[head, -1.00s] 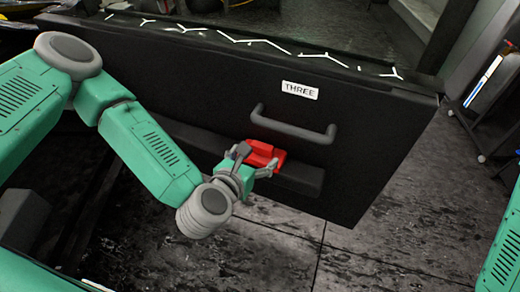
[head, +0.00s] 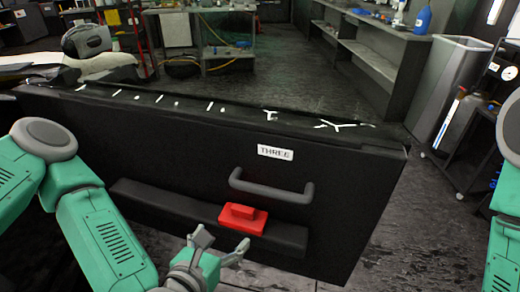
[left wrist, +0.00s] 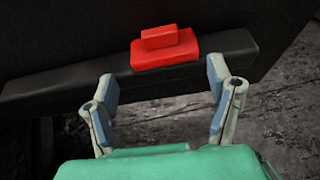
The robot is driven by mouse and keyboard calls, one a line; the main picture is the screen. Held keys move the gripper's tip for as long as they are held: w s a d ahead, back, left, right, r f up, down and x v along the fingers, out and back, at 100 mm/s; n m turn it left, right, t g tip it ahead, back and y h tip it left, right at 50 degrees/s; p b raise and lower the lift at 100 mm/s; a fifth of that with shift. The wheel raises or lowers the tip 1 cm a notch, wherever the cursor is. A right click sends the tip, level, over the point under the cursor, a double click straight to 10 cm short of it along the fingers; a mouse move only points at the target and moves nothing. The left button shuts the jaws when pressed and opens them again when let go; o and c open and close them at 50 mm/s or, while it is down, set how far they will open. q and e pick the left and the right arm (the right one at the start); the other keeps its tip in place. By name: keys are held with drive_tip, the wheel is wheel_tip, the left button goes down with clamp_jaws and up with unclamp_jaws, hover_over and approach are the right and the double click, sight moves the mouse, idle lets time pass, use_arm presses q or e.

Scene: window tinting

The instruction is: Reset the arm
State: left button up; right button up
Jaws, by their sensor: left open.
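My left gripper (head: 221,245) is open and empty, just below and in front of a red block-shaped piece (head: 243,218). The red piece rests on the dark ledge (head: 160,202) of a black door panel (head: 110,145). In the left wrist view the red piece (left wrist: 165,48) sits beyond the two spread fingers (left wrist: 160,95), apart from them. The panel has a grey handle (head: 270,190) and a white label reading THREE (head: 275,152). My right gripper is out of view; only part of a green arm shows at the right edge.
White marks run along the panel's top edge. Behind it stand a workbench (head: 228,55) and shelves (head: 370,45) with bottles. A grey bin (head: 450,85) and a dark cart (head: 470,140) stand at the right. The floor between the benches is open.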

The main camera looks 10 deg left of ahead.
use_arm(q)
drive_tip(key=s+d+f+m+g+h, duration=0.3)
drive_tip(key=s+f+m+g, duration=0.65)
drive_tip(key=m, duration=0.95)
drive_tip(key=s+a+f+m+g+y, duration=0.1)
drive_tip(key=s+a+f+m+y, duration=0.1)
drive_tip(key=a+m, duration=0.5)
drive_tip(key=s+a+f+m+g+y, duration=0.2)
drive_tip(key=s+a+f+m, duration=0.3)
drive_tip(key=a+m, duration=0.3)
drive_tip(key=shift+s+a+m, duration=0.3)
drive_tip(key=shift+s+m, duration=0.05)
drive_tip(key=shift+m, duration=0.35)
